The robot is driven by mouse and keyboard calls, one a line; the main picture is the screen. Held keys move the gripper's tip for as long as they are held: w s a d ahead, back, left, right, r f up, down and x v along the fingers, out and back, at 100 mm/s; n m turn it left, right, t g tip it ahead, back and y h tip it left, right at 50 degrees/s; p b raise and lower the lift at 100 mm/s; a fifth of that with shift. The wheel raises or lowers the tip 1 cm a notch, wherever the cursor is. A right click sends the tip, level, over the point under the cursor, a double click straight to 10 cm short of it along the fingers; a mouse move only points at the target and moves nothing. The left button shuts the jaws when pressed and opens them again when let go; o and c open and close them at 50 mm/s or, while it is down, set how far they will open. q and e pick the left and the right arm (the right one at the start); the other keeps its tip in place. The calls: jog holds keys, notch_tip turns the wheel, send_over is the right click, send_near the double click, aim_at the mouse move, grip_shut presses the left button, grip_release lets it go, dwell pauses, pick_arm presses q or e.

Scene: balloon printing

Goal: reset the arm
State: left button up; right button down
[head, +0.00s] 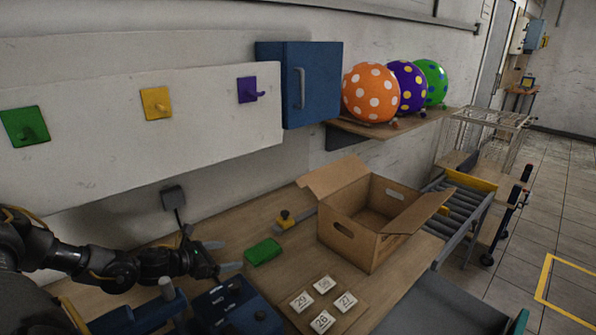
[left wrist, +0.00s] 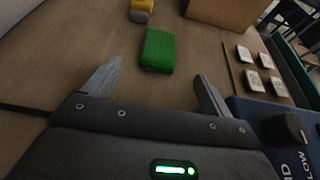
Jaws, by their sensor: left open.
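My left gripper (head: 222,256) reaches in from the left over the wooden table. It is open and empty, and its two spread fingers also show in the left wrist view (left wrist: 158,88). A green block (head: 262,251) lies on the table just ahead of the fingertips. In the left wrist view the green block (left wrist: 158,50) sits beyond the fingers, apart from them. My right gripper is not in view.
An open cardboard box (head: 350,240) stands on the table (head: 215,220). Number tiles (head: 322,320) lie in front of it, beside a blue device (head: 235,305) near my gripper. Balloons (head: 371,93) sit on a wall shelf beside a blue cabinet (head: 322,85).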

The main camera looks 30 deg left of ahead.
aim_at(260, 250)
pick_arm(q)
jog(key=shift+w+d+f, duration=0.1)
jog(key=shift+w+d, duration=0.1)
jog(key=shift+w, duration=0.25)
jog(key=p+x, duration=0.2)
jog(key=x, duration=0.8)
jog(key=shift+p, duration=0.4)
jog(key=shift+w+f, duration=0.2)
jog(key=shift+w, duration=0.1)
jog(key=shift+w+f, duration=0.1)
jog(key=shift+f, duration=0.2)
jog(key=shift+r, duration=0.15)
